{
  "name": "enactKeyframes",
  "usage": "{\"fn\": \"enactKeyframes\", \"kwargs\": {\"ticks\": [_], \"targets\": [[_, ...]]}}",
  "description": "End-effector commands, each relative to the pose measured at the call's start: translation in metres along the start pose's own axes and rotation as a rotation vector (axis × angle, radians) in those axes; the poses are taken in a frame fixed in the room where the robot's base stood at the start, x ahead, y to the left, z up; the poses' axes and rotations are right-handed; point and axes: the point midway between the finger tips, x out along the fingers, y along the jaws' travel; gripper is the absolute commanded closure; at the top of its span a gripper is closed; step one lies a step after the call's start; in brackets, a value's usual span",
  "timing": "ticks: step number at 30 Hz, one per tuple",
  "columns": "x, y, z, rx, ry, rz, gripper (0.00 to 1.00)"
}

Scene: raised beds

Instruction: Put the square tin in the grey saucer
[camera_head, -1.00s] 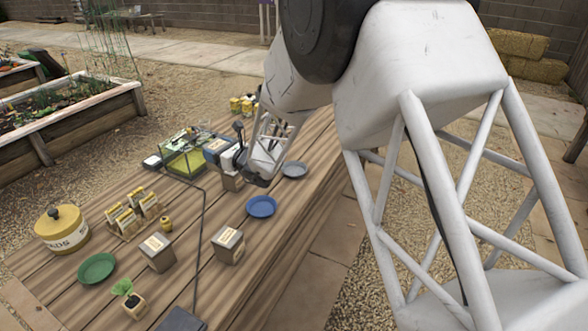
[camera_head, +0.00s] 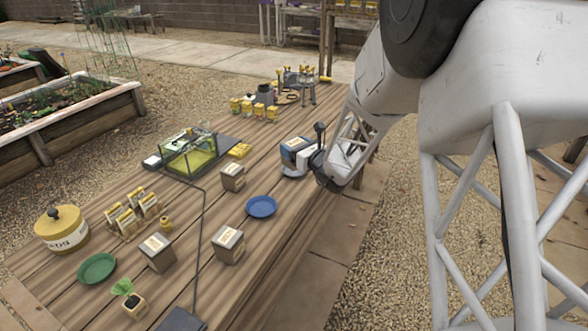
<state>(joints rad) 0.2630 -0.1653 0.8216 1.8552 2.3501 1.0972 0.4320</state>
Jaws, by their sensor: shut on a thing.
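My gripper (camera_head: 287,162) is low over the right part of the wooden table, near its far right edge. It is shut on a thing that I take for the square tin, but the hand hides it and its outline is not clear. The grey saucer (camera_head: 291,174) is directly under my gripper, and only a sliver of its rim shows. I cannot tell whether the held thing touches the saucer.
Similar labelled boxes stand on the table (camera_head: 232,177), (camera_head: 228,246) and (camera_head: 157,252). A blue saucer (camera_head: 261,207) lies in front of my gripper. A green saucer (camera_head: 96,268), yellow pot (camera_head: 62,230) and glass case (camera_head: 188,155) are further left.

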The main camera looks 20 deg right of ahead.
Motion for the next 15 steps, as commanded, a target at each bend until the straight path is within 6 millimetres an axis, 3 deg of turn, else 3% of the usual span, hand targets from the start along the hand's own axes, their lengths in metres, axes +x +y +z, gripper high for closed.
{"fn": "enactKeyframes", "kwargs": {"ticks": [6, 15], "targets": [[-0.021, -0.018, 0.0, 0.0, -0.001, -0.033, 0.62], [-0.019, -0.016, -0.051, 0.003, 0.001, -0.03, 0.62]]}}
